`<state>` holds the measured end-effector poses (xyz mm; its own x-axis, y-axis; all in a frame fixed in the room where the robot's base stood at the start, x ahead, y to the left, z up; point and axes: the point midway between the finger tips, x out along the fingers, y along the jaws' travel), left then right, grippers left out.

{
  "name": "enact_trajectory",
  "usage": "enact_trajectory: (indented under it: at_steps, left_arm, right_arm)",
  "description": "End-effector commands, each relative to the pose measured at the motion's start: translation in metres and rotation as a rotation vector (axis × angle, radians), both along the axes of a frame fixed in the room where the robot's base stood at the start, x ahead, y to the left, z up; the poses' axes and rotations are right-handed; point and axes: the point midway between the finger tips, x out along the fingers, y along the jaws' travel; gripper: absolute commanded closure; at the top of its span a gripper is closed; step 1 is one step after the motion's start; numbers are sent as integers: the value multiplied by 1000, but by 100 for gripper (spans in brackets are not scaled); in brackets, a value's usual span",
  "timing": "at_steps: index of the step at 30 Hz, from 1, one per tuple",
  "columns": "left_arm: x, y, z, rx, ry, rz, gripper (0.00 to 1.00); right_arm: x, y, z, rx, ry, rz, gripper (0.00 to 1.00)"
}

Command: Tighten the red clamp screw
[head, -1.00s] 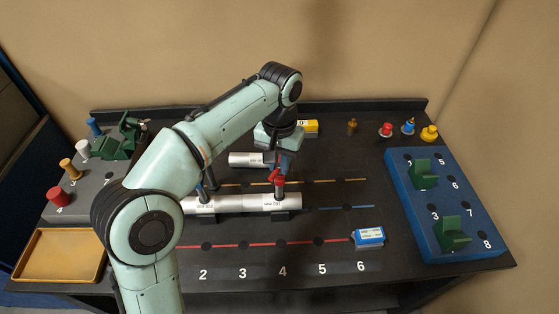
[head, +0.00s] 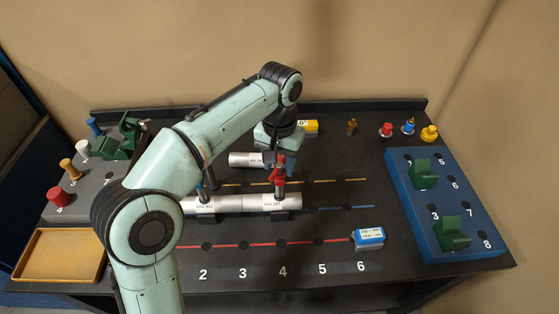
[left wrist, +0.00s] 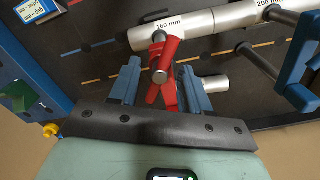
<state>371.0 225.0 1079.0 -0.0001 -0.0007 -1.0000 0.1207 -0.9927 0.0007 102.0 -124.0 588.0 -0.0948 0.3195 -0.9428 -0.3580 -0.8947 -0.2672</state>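The red clamp screw (head: 280,168) stands over the right part of a silver cylinder, in a dark clamp. In the left wrist view its red handle (left wrist: 171,53) surrounds a grey screw end and is spread along the gap between my fingers. My left gripper (head: 274,160) reaches down beside it from behind. In the left wrist view the two blue fingers of my left gripper (left wrist: 159,80) are apart on either side of the handle, with a visible gap at the left finger. The silver cylinder marked 160 mm (left wrist: 172,31) lies below the screw. My right gripper is not visible.
A second clamp's blue part (left wrist: 299,72) stands close to my gripper, by the 200 mm cylinder (left wrist: 237,15). A short silver cylinder (head: 243,160) lies behind. A blue-white box (head: 369,238) and blue rack (head: 401,220) are at right; a yellow tray (head: 58,277) is front left.

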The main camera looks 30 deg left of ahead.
Motion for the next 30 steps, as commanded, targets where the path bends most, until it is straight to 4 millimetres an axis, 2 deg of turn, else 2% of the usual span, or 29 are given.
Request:
enact_trajectory:
  at_steps: [7,11,14,24,30]
  left_arm:
    - [0,0,1,0,-1,0,54]
    - [1,0,10,0,-3,0,54]
    - [1,0,27,0,-5,-1,54]
    - [2,0,105,-1,-7,-1,54]
    - [1,0,130,0,-3,-1,54]
  right_arm:
    - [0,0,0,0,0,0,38]
    - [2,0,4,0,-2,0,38]
    - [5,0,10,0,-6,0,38]
    - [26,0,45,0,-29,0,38]
    - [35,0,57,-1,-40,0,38]
